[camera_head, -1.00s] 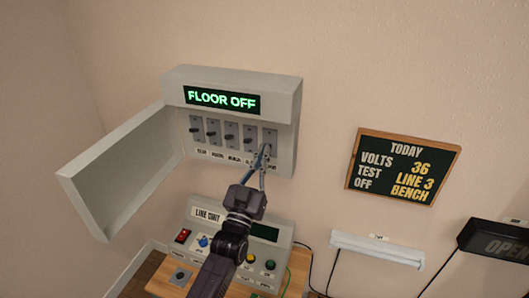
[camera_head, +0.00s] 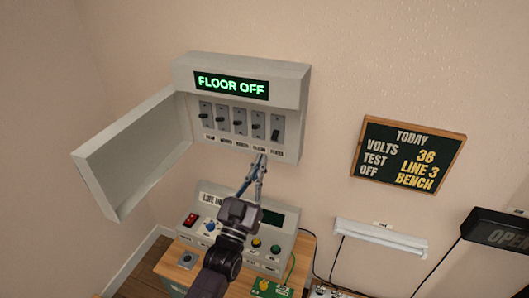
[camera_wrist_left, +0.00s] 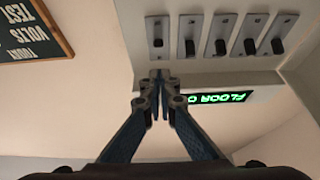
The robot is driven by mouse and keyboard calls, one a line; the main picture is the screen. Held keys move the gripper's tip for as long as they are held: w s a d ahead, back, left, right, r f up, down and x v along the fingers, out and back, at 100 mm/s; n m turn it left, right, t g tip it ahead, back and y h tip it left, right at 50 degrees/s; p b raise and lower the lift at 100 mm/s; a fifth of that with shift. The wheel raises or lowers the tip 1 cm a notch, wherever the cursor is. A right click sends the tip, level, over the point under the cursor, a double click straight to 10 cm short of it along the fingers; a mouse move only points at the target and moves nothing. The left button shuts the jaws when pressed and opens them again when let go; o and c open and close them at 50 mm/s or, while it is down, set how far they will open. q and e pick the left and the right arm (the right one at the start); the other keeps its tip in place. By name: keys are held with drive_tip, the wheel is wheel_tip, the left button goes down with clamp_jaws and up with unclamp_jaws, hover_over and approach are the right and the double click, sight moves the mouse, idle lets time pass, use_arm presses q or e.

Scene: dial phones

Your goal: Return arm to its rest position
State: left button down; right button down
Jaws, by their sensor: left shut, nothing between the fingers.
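My left gripper (camera_head: 262,157) is shut and empty, just below the rightmost switch (camera_head: 277,133) of the wall switch box (camera_head: 303,110). In the left wrist view, which sees the box upside down, the closed fingertips (camera_wrist_left: 158,78) are apart from that same switch (camera_wrist_left: 158,42). The box holds a row of several switches under a green "FLOOR OFF" display (camera_head: 231,86). The rightmost lever sits lower than the others. The box door (camera_head: 130,165) hangs open to the left. My right gripper is not in view.
A "LINE UNIT" console (camera_head: 210,199) with knobs and buttons stands on a wooden table (camera_head: 182,258) below, partly hidden by my arm. A "TODAY" board (camera_head: 408,157), a white lamp bar (camera_head: 380,240) and a black sign (camera_head: 500,230) are at the right. Bare wall lies between the box and the board.

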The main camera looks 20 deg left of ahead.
use_arm(q)
drive_tip(key=s+d+f+m+g, duration=0.1)
drive_tip(key=s+f+g, duration=0.45)
drive_tip(key=f, duration=0.35)
drive_tip(key=s+d+f+g, duration=0.1)
drive_tip(key=s+f+g, duration=0.4)
drive_tip(key=s+f, duration=0.3)
drive_tip(key=s+a+f+g, duration=0.1)
drive_tip(key=s+f+g, duration=0.25)
drive_tip(key=s, duration=0.75)
drive_tip(key=s+a+f+g, duration=0.1)
drive_tip(key=s+f+g, duration=0.3)
drive_tip(key=s, duration=0.7)
wheel_tip(320, 180, down, 24)
drive_tip(key=g, duration=0.3)
drive_tip(key=s+a+f+m, duration=0.1)
drive_tip(key=s+a+f, duration=0.2)
drive_tip(key=s+f, duration=1.4)
drive_tip(key=shift+s+g+y, duration=0.4)
drive_tip(key=shift+s, duration=0.2)
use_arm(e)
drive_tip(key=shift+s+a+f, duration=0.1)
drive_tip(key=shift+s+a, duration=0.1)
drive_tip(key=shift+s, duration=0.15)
